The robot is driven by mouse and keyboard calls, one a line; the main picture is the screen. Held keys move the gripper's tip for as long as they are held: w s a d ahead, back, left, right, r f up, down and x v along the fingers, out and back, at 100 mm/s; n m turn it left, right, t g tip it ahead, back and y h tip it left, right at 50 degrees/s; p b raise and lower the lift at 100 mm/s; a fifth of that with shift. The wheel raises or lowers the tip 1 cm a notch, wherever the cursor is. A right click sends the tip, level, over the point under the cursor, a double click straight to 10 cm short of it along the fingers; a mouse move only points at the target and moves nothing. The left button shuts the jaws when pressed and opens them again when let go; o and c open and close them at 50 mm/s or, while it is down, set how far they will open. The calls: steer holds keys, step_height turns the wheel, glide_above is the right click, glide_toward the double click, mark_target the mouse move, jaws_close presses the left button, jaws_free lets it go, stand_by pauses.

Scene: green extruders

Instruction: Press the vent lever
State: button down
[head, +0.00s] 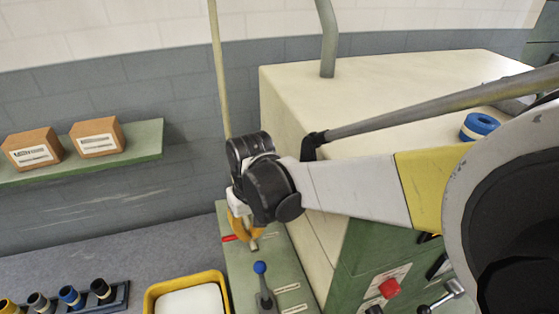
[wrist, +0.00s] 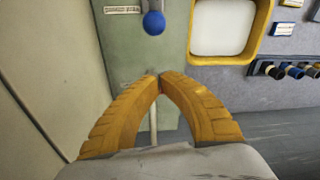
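A lever with a blue ball knob (head: 260,268) stands on a grey-green panel (head: 282,262); its knob also shows at the top of the wrist view (wrist: 154,22). A red piece (head: 230,238) shows beside my gripper in the head view. I cannot tell which of these is the vent lever, as the labels are unreadable. My gripper (head: 247,238) hangs low over the panel, behind the blue knob and apart from it. In the wrist view, the yellow fingers (wrist: 160,77) meet at their tips, with a pale rod visible between them. My wrist hides part of the panel.
A yellow-rimmed tray (head: 150,295) and a rack of several coloured cylinders (head: 72,296) lie left of the panel. A pale machine housing (head: 400,95) rises close to the right, with a red button (head: 390,288) on its front. A thin pole (head: 219,75) stands behind my wrist.

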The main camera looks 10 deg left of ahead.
mark_target(260, 275)
steer(key=shift+s+d+f, duration=0.35)
steer(key=shift+s+f, duration=0.1)
steer(key=shift+f, duration=0.25)
steer(key=shift+s+d+f, duration=0.3)
steer(key=shift+s+f, duration=0.1)
steer(key=shift+f, duration=0.35)
steer(key=shift+s+d+f, duration=0.35)
steer(key=shift+s+f, duration=0.1)
steer(key=shift+f, duration=0.25)
steer(key=shift+r, duration=0.1)
steer(key=shift+s+d+r+t, duration=0.25)
steer(key=shift+s+r+t, duration=0.05)
steer(key=shift+s+t, duration=0.1)
steer(key=shift+s, duration=0.1)
steer(key=shift+s+d+r+t+y, duration=0.4)
steer(key=shift+s+t+y, duration=0.1)
steer(key=shift+s+t, duration=0.15)
steer(key=s+d+r+t+y+b, duration=0.1)
steer(key=s+d+t, duration=0.3)
steer(key=s, duration=0.4)
steer(key=shift+d+t+y+b, duration=0.3)
steer(key=shift+y+b, duration=0.25)
steer(key=shift+y, duration=0.35)
steer(key=shift+s, duration=0.15)
